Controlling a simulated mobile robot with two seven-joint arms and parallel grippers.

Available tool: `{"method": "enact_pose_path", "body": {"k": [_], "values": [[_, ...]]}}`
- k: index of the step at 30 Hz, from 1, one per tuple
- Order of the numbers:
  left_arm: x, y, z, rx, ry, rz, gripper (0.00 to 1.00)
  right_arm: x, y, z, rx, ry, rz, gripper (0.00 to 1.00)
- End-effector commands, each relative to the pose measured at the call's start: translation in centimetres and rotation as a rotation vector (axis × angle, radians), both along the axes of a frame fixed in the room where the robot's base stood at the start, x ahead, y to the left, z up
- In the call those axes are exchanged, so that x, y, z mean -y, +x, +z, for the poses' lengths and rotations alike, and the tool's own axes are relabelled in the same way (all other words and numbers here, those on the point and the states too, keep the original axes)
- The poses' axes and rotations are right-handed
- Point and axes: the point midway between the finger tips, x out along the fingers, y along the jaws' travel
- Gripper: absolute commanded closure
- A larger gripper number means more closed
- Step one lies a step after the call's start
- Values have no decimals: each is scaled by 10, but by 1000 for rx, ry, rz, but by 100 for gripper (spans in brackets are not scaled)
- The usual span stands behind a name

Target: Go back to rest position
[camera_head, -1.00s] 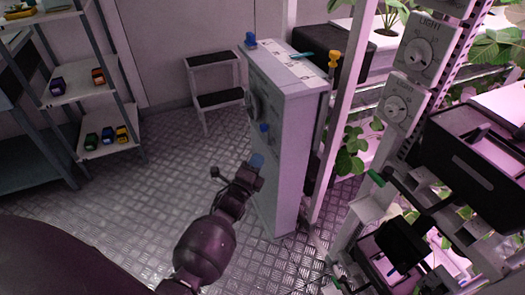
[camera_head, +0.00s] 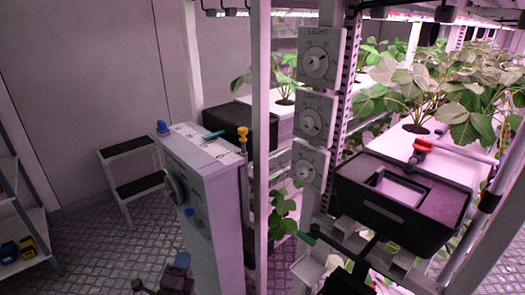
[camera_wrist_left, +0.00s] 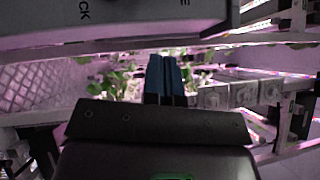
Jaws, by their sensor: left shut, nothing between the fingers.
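My left gripper (camera_head: 182,261) shows at the bottom of the head view, in front of the grey control cabinet (camera_head: 215,225). Its blue fingertips are low beside the cabinet's front face, and I cannot tell whether they touch it. In the left wrist view the two blue fingers (camera_wrist_left: 166,78) lie side by side, shut, with nothing between them.
The cabinet has a blue knob (camera_head: 162,127) and a yellow knob (camera_head: 242,134) on top. A step stool (camera_head: 133,160) stands behind. Plant racks with light dials (camera_head: 316,63) and a black tray (camera_head: 400,200) fill the right. Bare patterned floor (camera_head: 95,245) lies left of the cabinet.

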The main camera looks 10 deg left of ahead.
Motion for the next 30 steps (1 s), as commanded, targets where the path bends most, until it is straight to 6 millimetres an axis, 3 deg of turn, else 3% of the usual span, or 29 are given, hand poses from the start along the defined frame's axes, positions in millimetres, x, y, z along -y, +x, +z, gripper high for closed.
{"method": "enact_pose_path", "body": {"k": [6, 11, 14, 17, 22, 26, 30], "values": [[-7, 2, -6, -50, -285, 7, 100, 0, 2, 1, 6, -2, 2, 57], [-4, 7, 11, -72, -661, 8, 100, 1, 1, -1, 3, -4, 3, 57], [-3, -6, 17, -103, -894, 14, 100, 2, 0, -1, 0, -5, 2, 57], [0, -31, 19, -151, -1128, 32, 100, 3, -2, 2, 3, -5, -1, 57], [10, -96, 13, -267, -1470, 104, 100, 5, -5, 8, 8, -6, -5, 57], [20, -149, 6, -356, -1611, 169, 100, 5, -5, 15, 17, -5, -7, 57], [28, -206, 0, -445, -1648, 225, 100, 4, -2, 23, 27, -1, -10, 57]]}}
